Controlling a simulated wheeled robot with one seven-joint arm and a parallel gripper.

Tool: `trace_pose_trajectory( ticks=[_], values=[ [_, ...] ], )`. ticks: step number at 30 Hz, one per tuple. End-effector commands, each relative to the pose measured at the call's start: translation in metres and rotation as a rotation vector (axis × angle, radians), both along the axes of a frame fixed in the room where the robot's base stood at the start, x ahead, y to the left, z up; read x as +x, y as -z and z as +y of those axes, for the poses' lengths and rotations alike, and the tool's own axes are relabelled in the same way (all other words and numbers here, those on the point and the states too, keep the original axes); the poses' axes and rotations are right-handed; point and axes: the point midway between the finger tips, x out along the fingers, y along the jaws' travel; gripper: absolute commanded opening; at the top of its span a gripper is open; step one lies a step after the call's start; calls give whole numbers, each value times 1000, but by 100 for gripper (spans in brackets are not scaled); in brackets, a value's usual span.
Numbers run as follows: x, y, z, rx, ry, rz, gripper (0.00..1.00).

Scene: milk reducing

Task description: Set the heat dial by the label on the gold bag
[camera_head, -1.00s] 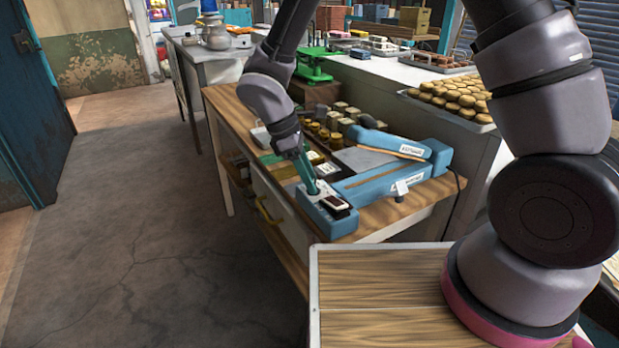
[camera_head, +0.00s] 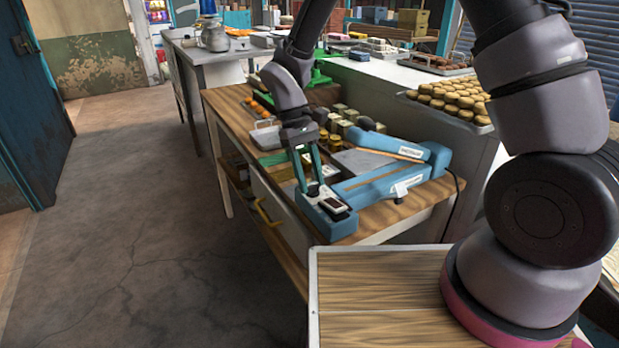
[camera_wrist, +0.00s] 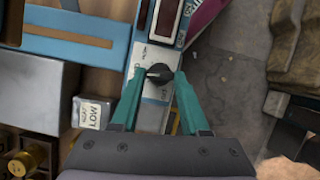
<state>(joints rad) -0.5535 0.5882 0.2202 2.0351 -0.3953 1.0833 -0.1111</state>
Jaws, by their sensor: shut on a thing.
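My gripper (camera_wrist: 160,78) points down with its green fingers closed on either side of the black heat dial (camera_wrist: 159,73). The dial's white mark points left in the wrist view. The dial sits on a pale panel of the blue sealing machine (camera_wrist: 70,45), beside a dark display. In the head view, my gripper (camera_head: 313,186) is at the near-left end of the blue machine (camera_head: 375,187). A small greyish pack (camera_wrist: 90,112) carries a label that seems to read "HEAT LOW". I cannot tell which item is the gold bag.
Several gold-topped jars (camera_head: 325,136) stand behind the machine, one gold cap (camera_wrist: 24,163) showing in the wrist view. A metal tray (camera_head: 266,136) lies to the left on the wooden bench (camera_head: 229,100). Open floor (camera_head: 150,220) lies left of the bench.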

Motion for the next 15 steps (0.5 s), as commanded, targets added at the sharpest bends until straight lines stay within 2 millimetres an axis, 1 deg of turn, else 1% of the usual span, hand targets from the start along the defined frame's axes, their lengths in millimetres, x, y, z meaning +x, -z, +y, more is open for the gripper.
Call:
trace_pose_trajectory(
  ticks=[6, 15],
  values=[
    [1, -1, 0, 1, 91, -1, 0],
    [1, -1, -1, 3, 136, -2, 0]
  ],
)
